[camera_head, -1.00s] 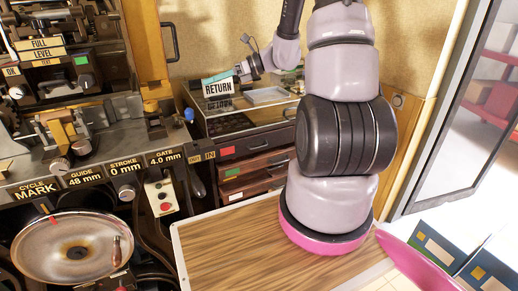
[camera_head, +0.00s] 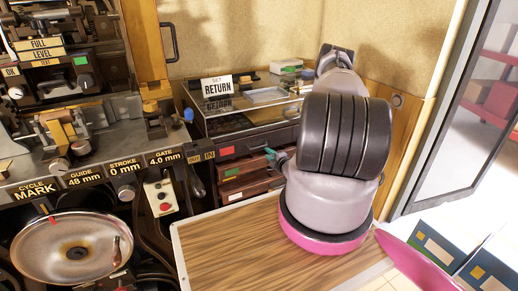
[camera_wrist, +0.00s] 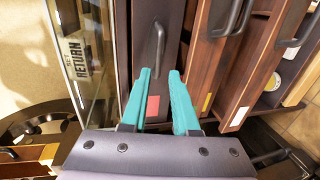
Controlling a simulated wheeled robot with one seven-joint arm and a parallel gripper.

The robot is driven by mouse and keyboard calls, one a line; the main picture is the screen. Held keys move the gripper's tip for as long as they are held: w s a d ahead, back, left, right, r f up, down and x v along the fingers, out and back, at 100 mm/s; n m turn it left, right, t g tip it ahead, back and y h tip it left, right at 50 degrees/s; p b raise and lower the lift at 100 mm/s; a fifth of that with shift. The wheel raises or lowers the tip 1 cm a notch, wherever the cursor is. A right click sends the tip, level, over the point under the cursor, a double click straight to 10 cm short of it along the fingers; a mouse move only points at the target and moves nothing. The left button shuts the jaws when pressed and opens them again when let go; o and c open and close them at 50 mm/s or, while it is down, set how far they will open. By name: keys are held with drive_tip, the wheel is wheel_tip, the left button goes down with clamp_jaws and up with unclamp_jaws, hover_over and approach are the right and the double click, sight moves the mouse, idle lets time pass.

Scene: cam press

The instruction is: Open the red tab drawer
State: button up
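The red tab drawer (camera_head: 245,146) is the dark top drawer of the cabinet under the glass-topped case. It looks closed. Its red tab (camera_wrist: 153,107) and black bar handle (camera_wrist: 155,48) show in the wrist view. My gripper (camera_wrist: 160,75) has two teal fingers standing apart with nothing between them. The handle lies beyond the fingertips, roughly in line with the gap. In the head view, my gripper (camera_head: 269,152) is in front of the drawer's right part, mostly hidden by my arm, which also covers the drawer's right end.
A "RETURN" sign (camera_head: 217,88) stands on the glass-topped case (camera_head: 245,125). Lower drawers (camera_head: 248,187) with coloured tabs sit beneath. A wooden top (camera_head: 225,250) lies in front. The press (camera_head: 85,130) stands left, and a glass door (camera_head: 445,110) right.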

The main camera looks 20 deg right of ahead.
sight(259, 147)
drive_tip(key=x, duration=1)
drive_tip(key=shift+w+r, duration=0.1)
drive_tip(key=shift+w, duration=0.05)
clamp_jaws()
idle(1.0)
